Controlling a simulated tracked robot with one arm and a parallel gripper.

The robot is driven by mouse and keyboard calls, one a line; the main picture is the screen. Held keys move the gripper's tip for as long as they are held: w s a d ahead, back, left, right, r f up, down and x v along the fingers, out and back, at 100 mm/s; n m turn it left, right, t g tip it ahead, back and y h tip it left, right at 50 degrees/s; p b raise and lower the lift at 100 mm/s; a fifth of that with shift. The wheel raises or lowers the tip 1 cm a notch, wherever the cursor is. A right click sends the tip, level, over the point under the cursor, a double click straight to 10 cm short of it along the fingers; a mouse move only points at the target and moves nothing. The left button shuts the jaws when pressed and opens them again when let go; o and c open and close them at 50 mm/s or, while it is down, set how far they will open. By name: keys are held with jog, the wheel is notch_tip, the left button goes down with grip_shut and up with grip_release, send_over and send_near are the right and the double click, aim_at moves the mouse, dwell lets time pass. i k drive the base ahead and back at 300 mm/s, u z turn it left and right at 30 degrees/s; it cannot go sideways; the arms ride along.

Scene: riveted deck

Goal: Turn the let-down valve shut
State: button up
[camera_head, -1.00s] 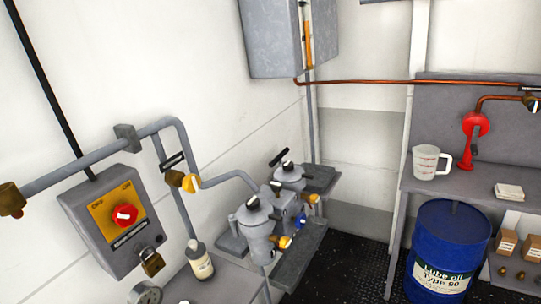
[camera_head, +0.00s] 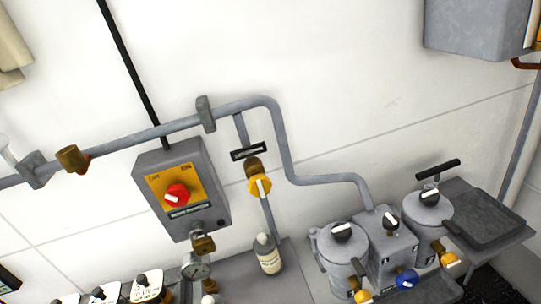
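Several valves with coloured knobs show, and I cannot read a label that tells which is the let-down valve. One yellow-knobbed valve (camera_head: 259,185) sits on a thin vertical pipe under a small black label plate (camera_head: 248,151). A second yellow knob (camera_head: 361,297) is low on the left grey canister (camera_head: 341,249). A third yellow knob (camera_head: 449,260) is low on the right canister (camera_head: 427,211). A blue knob (camera_head: 406,280) sits between them on a grey block (camera_head: 388,240). My gripper is not in view.
A grey switch box (camera_head: 184,190) with a red knob and a brass padlock (camera_head: 204,243) is left of the thin pipe. A bottle (camera_head: 267,255) and a gauge (camera_head: 196,268) stand below. A grey pipe (camera_head: 165,130) runs along the wall; a grey cabinet (camera_head: 478,25) hangs upper right.

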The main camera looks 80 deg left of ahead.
aim_at(259, 185)
jog(key=u, duration=0.45)
jog(key=i, duration=0.9)
jog(key=u, duration=0.6)
jog(key=k, duration=0.9)
jog(key=u, duration=0.2)
jog(key=i, duration=0.95)
jog(key=z, duration=0.05)
